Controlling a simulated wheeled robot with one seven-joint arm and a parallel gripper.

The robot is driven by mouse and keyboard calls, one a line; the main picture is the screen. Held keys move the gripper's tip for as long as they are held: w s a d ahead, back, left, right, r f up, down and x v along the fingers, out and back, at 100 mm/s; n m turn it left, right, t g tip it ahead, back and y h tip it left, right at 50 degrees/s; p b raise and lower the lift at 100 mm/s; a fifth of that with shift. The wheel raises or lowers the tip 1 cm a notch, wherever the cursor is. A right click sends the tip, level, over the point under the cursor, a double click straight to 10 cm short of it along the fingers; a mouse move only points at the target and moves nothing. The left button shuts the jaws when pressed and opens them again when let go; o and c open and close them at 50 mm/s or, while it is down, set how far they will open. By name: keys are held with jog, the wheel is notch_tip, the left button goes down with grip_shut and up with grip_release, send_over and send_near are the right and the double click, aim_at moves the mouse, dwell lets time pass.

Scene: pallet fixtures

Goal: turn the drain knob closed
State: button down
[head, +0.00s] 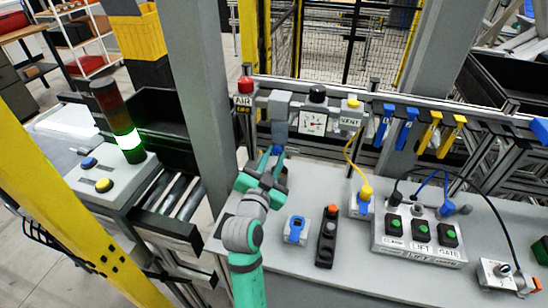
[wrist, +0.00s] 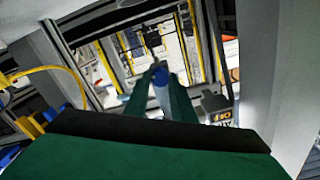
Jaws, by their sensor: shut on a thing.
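The air unit hangs on the rail at the back, and its grey-blue filter bowl (head: 280,128) points down toward my gripper. My gripper (head: 273,157) is just below the bowl, its teal fingers reaching up from underneath. In the wrist view, my gripper (wrist: 161,100) is shut on a small blue cylindrical part, the drain knob (wrist: 162,92), between the two fingers. The knob is mostly hidden by the fingers in the head view. I cannot tell how far it is turned.
A red knob (head: 245,84) over the AIR label, a pressure gauge (head: 313,124) and a yellow VENT knob (head: 353,103) sit along the rail. A grey post (head: 195,90) stands close on the left. A switch box (head: 418,240) and small devices stand on the bench right of my arm.

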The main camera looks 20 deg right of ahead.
jog(key=m, duration=0.5)
jog(key=shift+m, duration=2.4)
jog(key=c, duration=1.5)
grip_release()
jog(key=v, duration=1.1)
jog(key=shift+d, duration=0.1)
jog(key=shift+w, duration=0.1)
